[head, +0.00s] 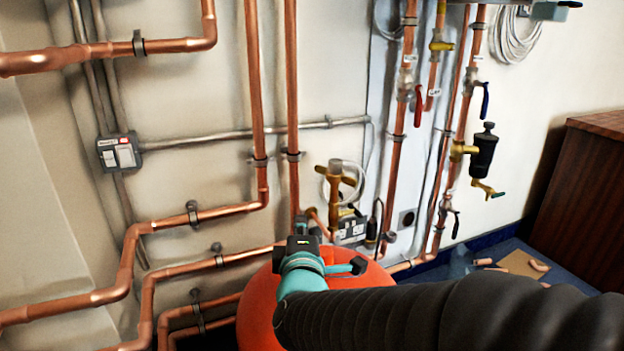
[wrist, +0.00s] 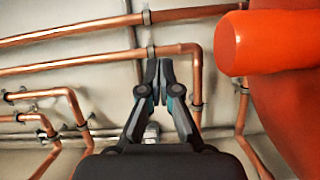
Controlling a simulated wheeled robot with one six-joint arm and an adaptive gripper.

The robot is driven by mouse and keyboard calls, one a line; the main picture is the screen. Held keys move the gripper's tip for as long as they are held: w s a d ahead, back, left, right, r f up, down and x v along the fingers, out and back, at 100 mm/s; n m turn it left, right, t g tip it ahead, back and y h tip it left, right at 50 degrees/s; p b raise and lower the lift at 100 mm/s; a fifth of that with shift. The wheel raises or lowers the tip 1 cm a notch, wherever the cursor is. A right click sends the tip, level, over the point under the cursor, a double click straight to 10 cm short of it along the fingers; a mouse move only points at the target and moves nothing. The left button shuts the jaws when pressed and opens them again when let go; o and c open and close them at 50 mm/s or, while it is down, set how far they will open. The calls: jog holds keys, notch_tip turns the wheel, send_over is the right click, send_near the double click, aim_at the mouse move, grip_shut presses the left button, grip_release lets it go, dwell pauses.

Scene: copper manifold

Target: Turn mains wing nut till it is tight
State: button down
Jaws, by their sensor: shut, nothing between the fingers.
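A brass fitting (head: 337,182) with short wing-like arms on both sides stands by the wall in the middle of the head view. It looks like the mains wing nut, but its detail is too small to be sure. My gripper (wrist: 158,68) is shut and empty in the wrist view, its fingertips pointing at wall pipes. In the head view my wrist sits below and left of the brass fitting, apart from it in the picture; the fingertips are hidden there. The wing nut cannot be made out in the wrist view.
An orange-red vessel (head: 255,315) stands beneath my arm; its orange-red surface (wrist: 275,45) fills the upper right of the wrist view. Copper pipes (head: 255,90) run along the wall. Lever valves (head: 418,105) and a black filter (head: 484,152) hang at right. A brown cabinet (head: 580,200) stands far right.

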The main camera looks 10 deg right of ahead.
jog(key=h+p, duration=0.1)
jog(key=p, duration=0.6)
send_near(315, 167)
jog(key=shift+w+d+f, duration=0.1)
jog(key=shift+w+d, duration=0.1)
jog(key=shift+w, duration=0.8)
jog(key=shift+w+d, duration=0.2)
jog(key=shift+w, duration=0.8)
jog(key=shift+w+d+f, duration=0.1)
jog(key=shift+w+d, duration=0.1)
jog(key=shift+w, duration=0.75)
